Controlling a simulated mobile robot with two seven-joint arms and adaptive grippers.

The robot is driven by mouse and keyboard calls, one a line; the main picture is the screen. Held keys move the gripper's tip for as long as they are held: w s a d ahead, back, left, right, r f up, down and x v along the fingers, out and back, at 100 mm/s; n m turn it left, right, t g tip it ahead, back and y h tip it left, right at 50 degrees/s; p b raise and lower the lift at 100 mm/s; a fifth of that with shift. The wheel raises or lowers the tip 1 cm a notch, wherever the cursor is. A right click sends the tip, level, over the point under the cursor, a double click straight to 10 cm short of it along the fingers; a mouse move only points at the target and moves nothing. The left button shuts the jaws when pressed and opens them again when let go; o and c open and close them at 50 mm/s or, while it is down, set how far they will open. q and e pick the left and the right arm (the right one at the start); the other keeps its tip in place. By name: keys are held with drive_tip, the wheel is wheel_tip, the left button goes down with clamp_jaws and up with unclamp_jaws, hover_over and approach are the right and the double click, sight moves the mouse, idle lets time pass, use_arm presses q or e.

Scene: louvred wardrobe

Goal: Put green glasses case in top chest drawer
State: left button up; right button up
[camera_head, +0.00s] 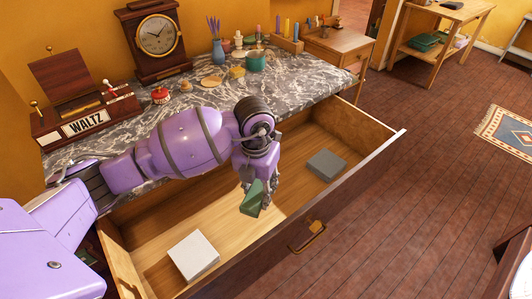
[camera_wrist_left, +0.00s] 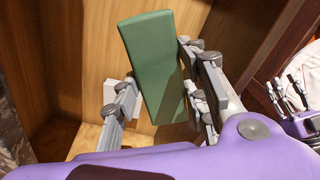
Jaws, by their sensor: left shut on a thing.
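The green glasses case (camera_head: 252,199) is held in my left gripper (camera_head: 257,188), above the open top drawer (camera_head: 210,213) of the chest. In the left wrist view the case (camera_wrist_left: 152,62) is a long green box, tilted, between the two grey fingers of the gripper (camera_wrist_left: 158,85). The drawer is pulled out, with a pale wooden floor below the case. The case appears apart from the floor, though its exact height is hard to judge. My right gripper is not clearly shown in the head view.
In the drawer lie a white box (camera_head: 193,256) and a grey box (camera_head: 326,164). The drawer front has a brass handle (camera_head: 308,236). The marble top (camera_head: 290,82) holds a clock (camera_head: 154,38), a vase and a WALTZ box (camera_head: 85,123). Drawer floor between the boxes is clear.

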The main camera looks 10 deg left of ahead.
use_arm(q)
wheel_tip(320, 180, down, 7)
drive_tip(key=n+b, duration=0.2)
drive_tip(key=n, duration=0.5)
drive_tip(key=n+b, duration=0.2)
drive_tip(key=n, duration=0.3)
hover_over(257, 227)
wheel_tip(257, 227, down, 10)
drive_tip(key=shift+s+r, duration=0.15)
drive_tip(key=shift+r, duration=0.1)
drive_tip(key=shift+d+f, duration=0.1)
drive_tip(key=shift+f, duration=2.1)
use_arm(e)
drive_tip(key=shift+g, duration=0.3)
drive_tip(key=shift+s+d+f, duration=0.2)
drive_tip(key=shift+s+f, duration=0.1)
drive_tip(key=shift+f, duration=0.5)
drive_tip(key=shift+s+d+f, duration=0.15)
drive_tip(key=shift+s+f, duration=0.15)
drive_tip(key=shift+f, duration=0.5)
drive_tip(key=shift+s+d+f, duration=0.2)
drive_tip(key=shift+s+f, duration=0.1)
drive_tip(key=shift+f, duration=0.5)
use_arm(q)
drive_tip(key=shift+f, duration=0.15)
drive_tip(key=o, duration=1.2)
